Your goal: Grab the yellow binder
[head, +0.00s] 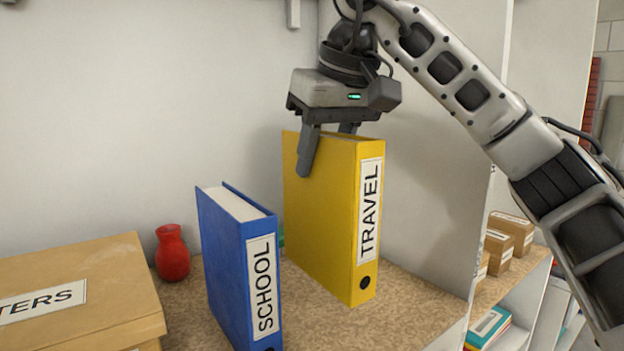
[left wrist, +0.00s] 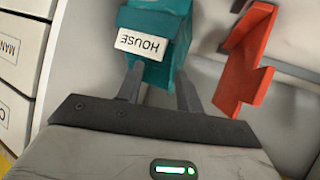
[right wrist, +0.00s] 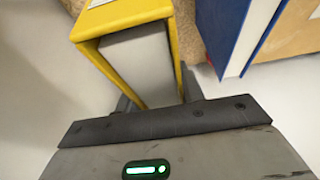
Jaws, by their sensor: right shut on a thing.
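The yellow binder (head: 322,220) has a white spine label reading TRAVEL and is upright above the speckled brown shelf board (head: 405,308). I cannot tell whether its bottom edge touches the board. My right gripper (head: 330,150) comes down from above and is shut on the binder's upper part, one finger on each side. The yellow binder (right wrist: 180,48) also shows between the fingers in the right wrist view. My left gripper (left wrist: 160,88) is open in the left wrist view, with a teal box (left wrist: 158,40) labelled HOUSE in front of it. My left arm is outside the head view.
A blue SCHOOL binder (head: 225,260) stands left of the yellow one. A red vase (head: 172,253) and a cardboard box (head: 75,290) are farther left. A white divider panel (head: 430,170) is at the right. An orange object (left wrist: 245,60) shows beside the teal box.

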